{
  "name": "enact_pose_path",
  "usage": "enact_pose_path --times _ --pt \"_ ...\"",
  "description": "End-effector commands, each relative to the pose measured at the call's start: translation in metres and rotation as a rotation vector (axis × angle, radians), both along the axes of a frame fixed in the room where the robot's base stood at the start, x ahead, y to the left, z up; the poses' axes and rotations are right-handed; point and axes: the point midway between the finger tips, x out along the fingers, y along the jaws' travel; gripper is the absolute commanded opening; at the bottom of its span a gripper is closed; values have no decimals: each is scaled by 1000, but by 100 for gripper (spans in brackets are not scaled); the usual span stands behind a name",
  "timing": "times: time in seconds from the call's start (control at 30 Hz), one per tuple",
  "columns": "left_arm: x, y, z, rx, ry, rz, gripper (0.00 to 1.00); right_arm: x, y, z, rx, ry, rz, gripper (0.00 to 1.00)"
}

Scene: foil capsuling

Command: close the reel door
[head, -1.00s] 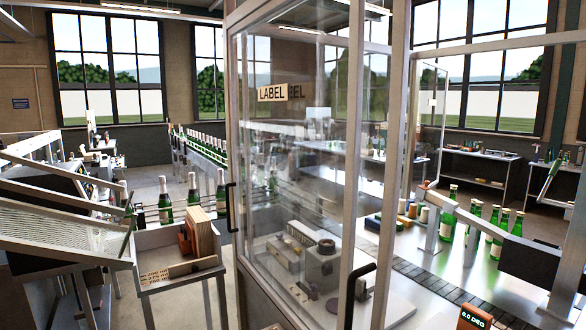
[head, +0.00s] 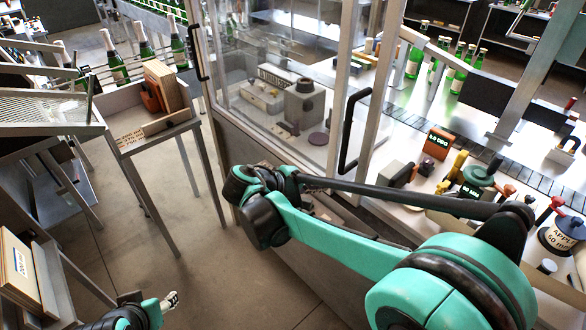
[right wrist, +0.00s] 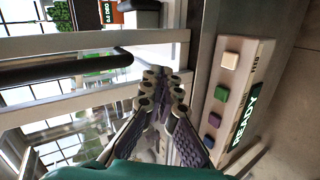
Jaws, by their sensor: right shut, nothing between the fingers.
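A tall glass-walled cabinet with metal frames stands in the middle of the head view. A glass panel (head: 270,60) has a black handle at its left edge (head: 200,52). Another black handle (head: 352,130) stands on the frame post at the right; I cannot tell which panel is the reel door or how far it stands open. My right arm crosses in front of the cabinet's base, with its gripper hidden in the head view. In the right wrist view my right gripper (right wrist: 163,80) is shut and empty, near pale frame bars and a dark bar. My left gripper (head: 171,301) barely shows at the lower left.
A button panel marked READY (right wrist: 240,105) is right of the gripper in the right wrist view. A wooden-box stand (head: 150,110) is at the left. A bench with bottles (head: 415,55) and tools lies to the right. Floor is clear at lower middle.

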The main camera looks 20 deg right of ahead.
Motion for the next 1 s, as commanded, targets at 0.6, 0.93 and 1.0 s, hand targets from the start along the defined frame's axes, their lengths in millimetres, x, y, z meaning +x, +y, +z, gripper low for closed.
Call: enact_pose_path --times 0.6,0.93,1.0 --pt "0 0 -6 -1 0 -1 50 54 42 25 -469 -150 -168 0" --pt "0 0 -23 -1 0 -1 50 63 -26 21 -468 -150 -168 0" --pt "0 0 -27 -1 0 -1 50 65 -40 20 -468 -150 -168 0"
